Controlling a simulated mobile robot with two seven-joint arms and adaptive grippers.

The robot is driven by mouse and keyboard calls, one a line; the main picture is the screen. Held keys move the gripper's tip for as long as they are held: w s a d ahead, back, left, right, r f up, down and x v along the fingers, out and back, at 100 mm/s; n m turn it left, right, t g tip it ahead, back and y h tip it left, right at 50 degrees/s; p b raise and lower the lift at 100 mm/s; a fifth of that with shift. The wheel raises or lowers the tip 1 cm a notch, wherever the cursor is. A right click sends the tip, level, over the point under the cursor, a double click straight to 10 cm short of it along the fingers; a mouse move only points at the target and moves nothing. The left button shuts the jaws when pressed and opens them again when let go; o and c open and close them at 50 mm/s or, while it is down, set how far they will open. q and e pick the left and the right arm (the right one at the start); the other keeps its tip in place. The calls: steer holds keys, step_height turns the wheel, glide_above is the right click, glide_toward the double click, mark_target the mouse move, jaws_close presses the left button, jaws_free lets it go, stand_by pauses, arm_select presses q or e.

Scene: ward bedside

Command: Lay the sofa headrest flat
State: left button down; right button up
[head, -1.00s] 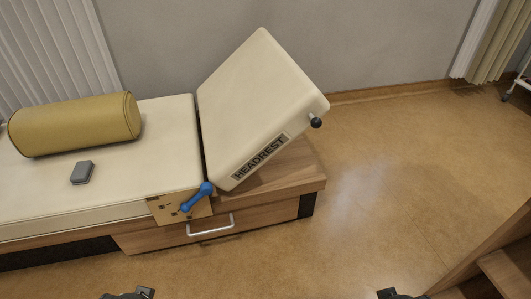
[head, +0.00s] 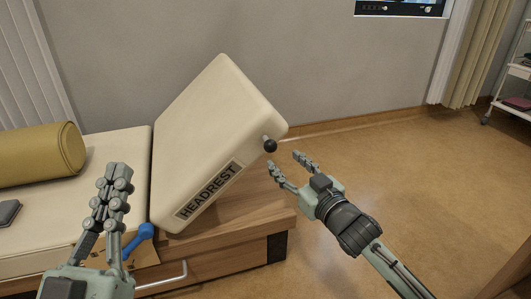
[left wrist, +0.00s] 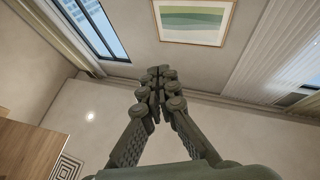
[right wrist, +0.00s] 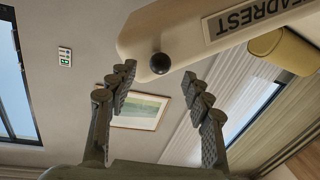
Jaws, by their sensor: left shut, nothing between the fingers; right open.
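The cream headrest (head: 210,135) is tilted up at the end of the sofa (head: 95,150), with a "HEADREST" label on its side. A black ball knob (head: 270,146) sticks out of its side near the raised end. A blue lever (head: 138,240) sits at the hinge end. My right gripper (head: 292,164) is open just to the right of the knob, not closed on it. In the right wrist view the knob (right wrist: 160,63) lies between and beyond the spread fingers. My left gripper (head: 118,172) is shut and empty, in front of the sofa near the lever, partly covering the lever's surroundings.
A mustard bolster (head: 42,155) and a small grey box (head: 9,211) lie on the sofa. A drawer handle (head: 162,281) is below the lever. Open floor (head: 400,170) lies to the right, with a white trolley (head: 515,85) far right.

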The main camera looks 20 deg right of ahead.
mark_target(274, 150)
steer(key=shift+w+a+r, duration=0.2)
steer(key=shift+w+r, duration=0.05)
steer(key=shift+w, duration=0.05)
arm_select(q)
steer(key=shift+s+a+r+t+h+b, duration=0.15)
steer(key=shift+s+a+r+t+b, duration=0.15)
steer(key=shift+r+t, duration=0.25)
steer(key=shift+s+a+r+t+h+b, duration=0.15)
steer(key=shift+s+r+t, duration=0.3)
steer(key=shift+r, duration=0.15)
arm_select(e)
steer(key=w, duration=0.2)
steer(key=w+a, duration=0.1)
steer(key=w, duration=0.4)
steer(key=shift+a, duration=0.25)
jaws_close()
